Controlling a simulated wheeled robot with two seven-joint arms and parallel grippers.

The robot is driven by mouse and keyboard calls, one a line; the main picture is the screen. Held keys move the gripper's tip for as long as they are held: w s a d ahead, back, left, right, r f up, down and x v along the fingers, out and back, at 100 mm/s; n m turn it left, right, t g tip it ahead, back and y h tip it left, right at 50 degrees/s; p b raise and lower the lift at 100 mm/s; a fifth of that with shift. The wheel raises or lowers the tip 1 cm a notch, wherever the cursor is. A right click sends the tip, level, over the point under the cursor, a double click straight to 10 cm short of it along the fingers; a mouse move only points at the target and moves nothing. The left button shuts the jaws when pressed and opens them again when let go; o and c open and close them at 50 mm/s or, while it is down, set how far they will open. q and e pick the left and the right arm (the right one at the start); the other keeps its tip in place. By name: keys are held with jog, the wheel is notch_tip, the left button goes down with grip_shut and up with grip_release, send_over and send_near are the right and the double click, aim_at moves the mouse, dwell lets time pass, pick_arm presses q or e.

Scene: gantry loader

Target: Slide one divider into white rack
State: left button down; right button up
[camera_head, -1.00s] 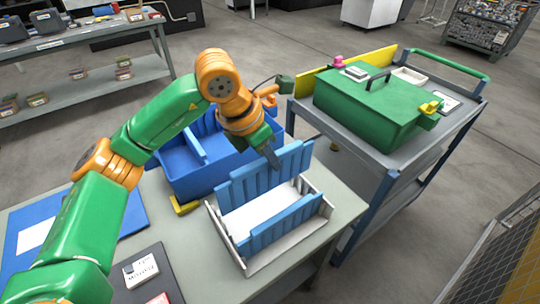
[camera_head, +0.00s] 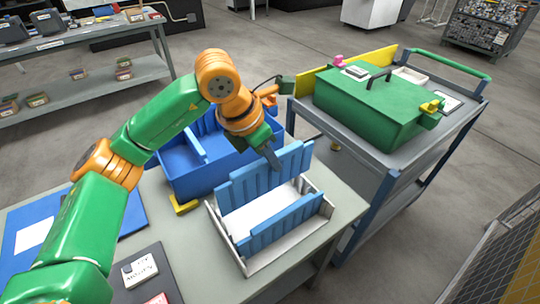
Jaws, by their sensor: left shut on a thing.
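The white rack (camera_head: 281,257) is a shallow open tray on the grey-green table. A ribbed blue divider (camera_head: 282,222) stands in its near part. Another ribbed blue divider (camera_head: 255,186) stands upright at the rack's far side. My left gripper (camera_head: 275,163) is shut on a blue divider at the top edge of the far panel, whose upper right part (camera_head: 297,160) rises higher. I cannot tell whether this raised part is a separate divider, or whether its lower edge is seated in the rack. My right gripper is not in view.
A blue bin (camera_head: 192,180) stands just behind the rack, with a yellow piece (camera_head: 184,207) at its corner. A cart with a green case (camera_head: 375,112) stands to the right. A blue folder and a dark mat (camera_head: 145,283) lie left of the rack.

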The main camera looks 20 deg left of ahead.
aim_at(268, 191)
pick_arm(q)
jog(key=shift+f+b, duration=5.35)
jog(key=shift+f, duration=0.65)
grip_release()
jog(key=shift+r, duration=0.1)
notch_tip(268, 191, up, 7)
jog(key=p, duration=0.6)
